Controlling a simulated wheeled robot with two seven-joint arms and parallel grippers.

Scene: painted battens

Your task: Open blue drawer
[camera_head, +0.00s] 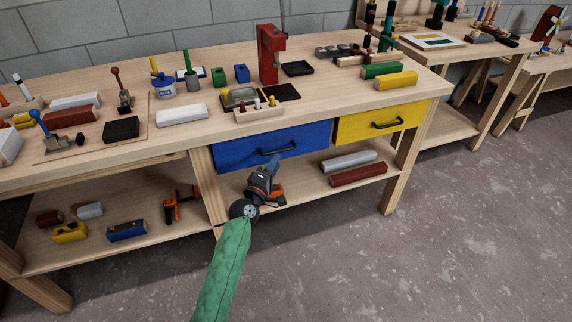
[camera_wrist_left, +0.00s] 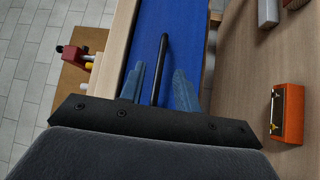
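The blue drawer (camera_head: 236,152) is under the tabletop of the workbench, left of the yellow drawer, and its front looks shut. Its black bar handle (camera_head: 277,151) crosses the front. My left gripper (camera_head: 273,163) is just in front of and below this handle. In the left wrist view, the blue drawer front (camera_wrist_left: 180,40) is close ahead. The handle (camera_wrist_left: 164,50) shows between the two spread, blue-grey fingers of my left gripper (camera_wrist_left: 159,72), with gaps on both sides. I cannot tell how deep the handle sits between them. My right gripper is not in view.
The yellow drawer (camera_head: 372,123) is on the right, also shut. The lower shelf (camera_head: 315,184) carries grey and red bars and an orange tool. Tools and blocks crowd the tabletop (camera_head: 330,104). The floor (camera_head: 440,250) in front is clear.

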